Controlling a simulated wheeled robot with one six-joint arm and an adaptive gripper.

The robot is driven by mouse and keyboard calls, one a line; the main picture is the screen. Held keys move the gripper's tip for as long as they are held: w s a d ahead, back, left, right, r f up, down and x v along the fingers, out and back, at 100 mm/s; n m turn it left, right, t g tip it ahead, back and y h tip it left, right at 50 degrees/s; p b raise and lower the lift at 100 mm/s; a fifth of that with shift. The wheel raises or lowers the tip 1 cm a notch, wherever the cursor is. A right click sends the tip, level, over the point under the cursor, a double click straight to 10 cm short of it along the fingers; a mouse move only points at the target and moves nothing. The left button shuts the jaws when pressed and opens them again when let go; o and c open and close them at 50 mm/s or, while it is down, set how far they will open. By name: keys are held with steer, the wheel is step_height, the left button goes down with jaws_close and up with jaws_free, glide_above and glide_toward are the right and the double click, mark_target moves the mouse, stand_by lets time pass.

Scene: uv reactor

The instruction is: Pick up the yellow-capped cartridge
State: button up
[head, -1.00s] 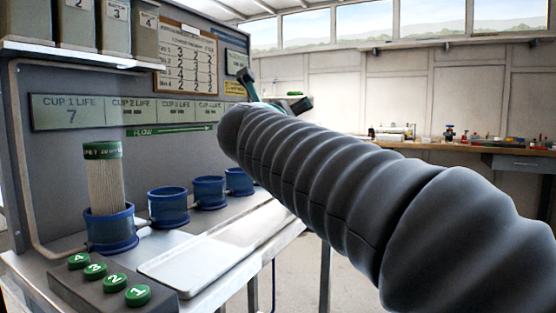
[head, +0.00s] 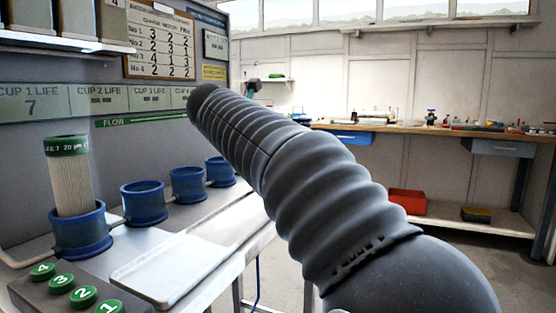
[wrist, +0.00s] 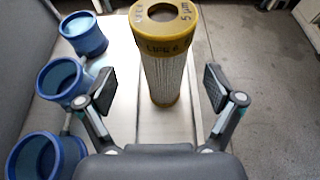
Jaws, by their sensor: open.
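The yellow-capped cartridge (wrist: 165,75) stands upright on the pale bench in the wrist view. It has a pleated white body and a yellow top cap with a central hole and dark lettering that reads "LIFE 6". My gripper (wrist: 161,88) is open, with one finger pad on each side of the cartridge in the picture. Clear gaps show between the pads and the cartridge, and I cannot tell how far ahead of them it stands. In the head view my arm covers that area, so the yellow-capped cartridge does not show; only a small teal part of the gripper shows behind the arm.
Several blue cups (head: 143,202) line the bench; they also show in the wrist view (wrist: 67,82). A green-capped cartridge (head: 70,178) stands in the nearest cup. A shallow metal tray (head: 165,272) and green numbered buttons (head: 62,281) are in front. Open floor lies right of the bench.

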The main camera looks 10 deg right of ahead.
steer(key=shift+x, duration=2.9)
steer(key=shift+s+d+f, duration=0.1)
steer(key=shift+s, duration=0.15)
steer(key=c, duration=1.3)
steer(key=shift+c, duration=0.2)
